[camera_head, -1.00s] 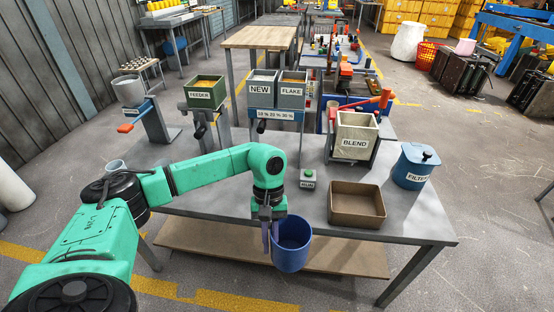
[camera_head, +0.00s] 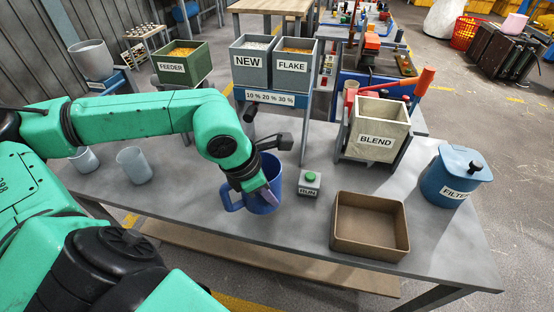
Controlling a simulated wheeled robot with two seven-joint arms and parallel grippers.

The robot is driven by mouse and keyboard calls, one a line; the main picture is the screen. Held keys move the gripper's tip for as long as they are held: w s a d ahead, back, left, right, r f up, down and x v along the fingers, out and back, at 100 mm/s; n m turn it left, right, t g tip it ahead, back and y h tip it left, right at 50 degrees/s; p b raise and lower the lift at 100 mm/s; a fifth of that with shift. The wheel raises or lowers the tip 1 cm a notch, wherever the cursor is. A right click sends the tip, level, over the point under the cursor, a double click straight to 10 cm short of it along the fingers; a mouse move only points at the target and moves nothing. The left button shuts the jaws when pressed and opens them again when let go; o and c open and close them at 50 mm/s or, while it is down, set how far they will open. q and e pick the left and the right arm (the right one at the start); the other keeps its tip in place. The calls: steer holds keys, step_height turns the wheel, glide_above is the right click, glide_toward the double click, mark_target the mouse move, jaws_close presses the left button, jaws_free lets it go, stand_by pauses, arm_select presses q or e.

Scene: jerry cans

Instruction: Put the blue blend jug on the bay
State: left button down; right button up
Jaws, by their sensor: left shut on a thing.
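The blue jug (camera_head: 260,208) is over the front part of the grey tabletop, left of the small green-button box. Its handle sticks out to the left. My left gripper (camera_head: 262,192) is shut on the jug from above and hides part of its rim and wall. I cannot tell whether the jug's base touches the table. My right gripper is not in view.
The green-button box (camera_head: 309,183) is close right of the jug. A brown open tray (camera_head: 370,228) and a blue FILTER canister (camera_head: 455,175) stand farther right. Two pale cups (camera_head: 134,165) are on the left. FEEDER (camera_head: 183,62), NEW (camera_head: 251,62) and FLAKE (camera_head: 294,64) bins stand behind.

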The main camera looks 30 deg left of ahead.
arm_select(q)
steer(key=w+a+p, duration=0.2)
steer(key=w+a, duration=0.1)
steer(key=w, duration=0.4)
steer(key=w+a+p, duration=0.2)
steer(key=w, duration=0.6)
step_height(320, 180, down, 7)
steer(key=shift+s+a+r+p, duration=0.1)
steer(key=shift+s+r+p, duration=0.05)
steer(key=shift+p, duration=0.7)
steer(key=shift+f, duration=0.3)
steer(key=c, duration=0.9)
jaws_free()
